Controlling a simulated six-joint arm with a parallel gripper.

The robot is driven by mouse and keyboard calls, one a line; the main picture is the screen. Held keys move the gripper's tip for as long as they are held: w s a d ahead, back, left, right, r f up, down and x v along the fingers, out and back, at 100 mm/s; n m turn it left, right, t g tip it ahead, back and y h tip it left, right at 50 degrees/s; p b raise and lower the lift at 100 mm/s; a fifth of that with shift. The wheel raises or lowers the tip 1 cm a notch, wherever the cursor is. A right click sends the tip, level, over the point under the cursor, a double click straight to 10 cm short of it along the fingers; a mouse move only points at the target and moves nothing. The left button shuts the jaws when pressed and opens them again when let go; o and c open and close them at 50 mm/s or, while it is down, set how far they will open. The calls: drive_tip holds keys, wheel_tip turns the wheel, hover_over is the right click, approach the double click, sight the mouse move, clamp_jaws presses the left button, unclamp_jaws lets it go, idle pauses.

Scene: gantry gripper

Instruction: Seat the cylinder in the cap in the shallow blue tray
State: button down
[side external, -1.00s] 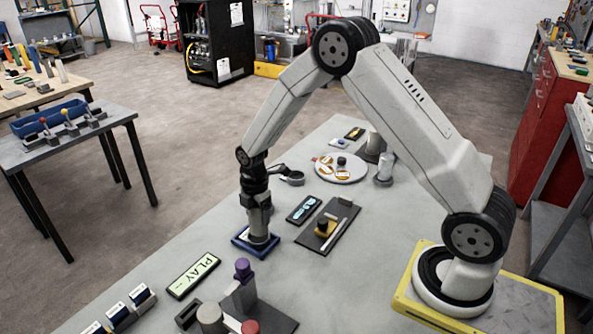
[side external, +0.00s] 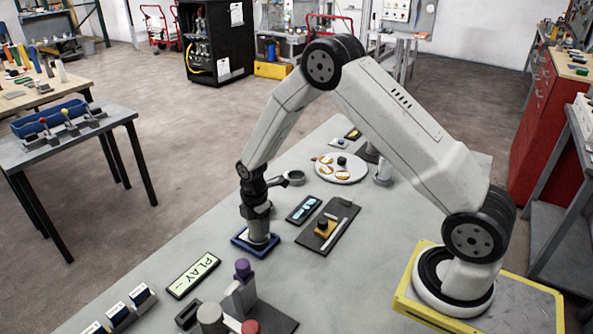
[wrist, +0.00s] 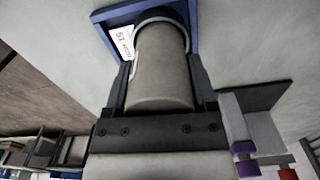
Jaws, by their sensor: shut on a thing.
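The shallow blue tray (side external: 240,241) lies on the grey table below my gripper (side external: 258,222). The grey cylinder (side external: 259,231) stands upright in my gripper, its lower end down at the tray. In the wrist view my gripper (wrist: 165,95) is shut on the cylinder (wrist: 160,75), one finger on each side. The cap shows as a round rim (wrist: 160,20) around the cylinder's far end, inside the blue tray (wrist: 108,14). A white label (wrist: 124,41) lies beside it. How deep the cylinder sits in the cap is hidden.
A round white plate (side external: 341,168) is farther back. The table left of the tray is clear.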

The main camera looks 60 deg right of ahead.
unclamp_jaws()
drive_tip(key=shift+r, duration=6.2)
drive_tip(key=s+a+r+m+t, duration=0.1)
drive_tip(key=s+a+m, duration=0.1)
drive_tip(key=s+m, duration=0.6)
drive_tip(key=s+a+r+m+t, duration=0.1)
drive_tip(key=s+a+m, duration=0.1)
drive_tip(key=s+m, duration=0.6)
drive_tip(key=s, duration=0.2)
drive_tip(key=shift+s+a+r+m+t, duration=0.3)
drive_tip(key=shift+s+m, duration=0.05)
drive_tip(key=shift+m, duration=0.05)
